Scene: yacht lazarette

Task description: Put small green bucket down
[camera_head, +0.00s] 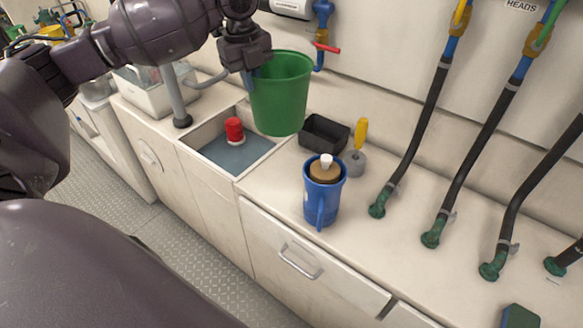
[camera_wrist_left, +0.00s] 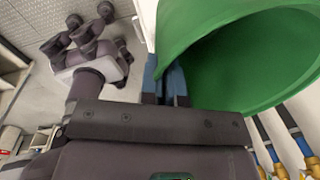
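The small green bucket (camera_head: 281,98) hangs upright in the air in the head view, above the right back part of the sink and the counter beside it. My left gripper (camera_head: 251,76) is at the left side of the bucket's rim, shut on its wall. In the left wrist view the blue fingers (camera_wrist_left: 166,82) meet the edge of the green bucket (camera_wrist_left: 215,62), whose open mouth faces the camera. The bucket's inside looks empty where I can see it. My right gripper is in neither view.
The sink (camera_head: 222,165) holds water and a red-and-white object (camera_head: 235,131). On the counter stand a black tray (camera_head: 324,134), a blue jug (camera_head: 322,196) and a yellow-handled tool (camera_head: 360,135). Hoses (camera_head: 414,130) rise at the right.

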